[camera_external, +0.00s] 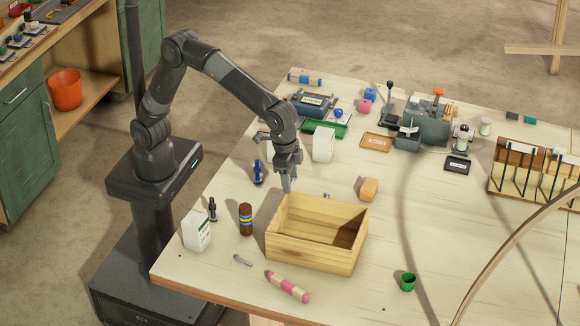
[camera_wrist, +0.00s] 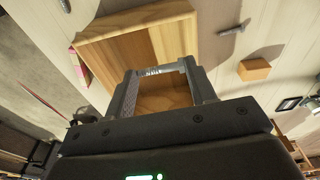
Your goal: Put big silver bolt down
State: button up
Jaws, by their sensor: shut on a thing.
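My gripper (camera_external: 288,186) points down beside the far left corner of the wooden box in the external view. In the wrist view, my gripper (camera_wrist: 158,76) is shut on a silver threaded bolt (camera_wrist: 155,70) that lies across between the fingertips. The wooden box (camera_wrist: 118,24) shows behind the fingers, with its open inside below the held bolt. In the external view the box (camera_external: 300,247) looks empty where its inside shows, and the held bolt is too small to make out.
Another grey bolt (camera_wrist: 235,29) lies on the table near an orange block (camera_wrist: 254,69). A small metal piece (camera_external: 242,260) lies left of the box. A brown can (camera_external: 246,219), a white carton (camera_external: 197,231) and a pink-ended roll (camera_external: 288,287) stand or lie nearby. Right of the box is free table.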

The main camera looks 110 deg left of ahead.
jog(key=m, duration=0.1)
send_over(307, 234)
jog(key=w+d, duration=0.1)
jog(key=d, duration=0.2)
jog(key=f, duration=0.1)
notch_tip(307, 234, down, 10)
jog(key=shift+w+d+r, duration=0.1)
jog(key=shift+d+r, duration=0.05)
jog(key=shift+f, duration=2.8)
jog(key=shift+f, duration=0.15)
jog(key=o, duration=1)
jog(key=shift+c, duration=0.2)
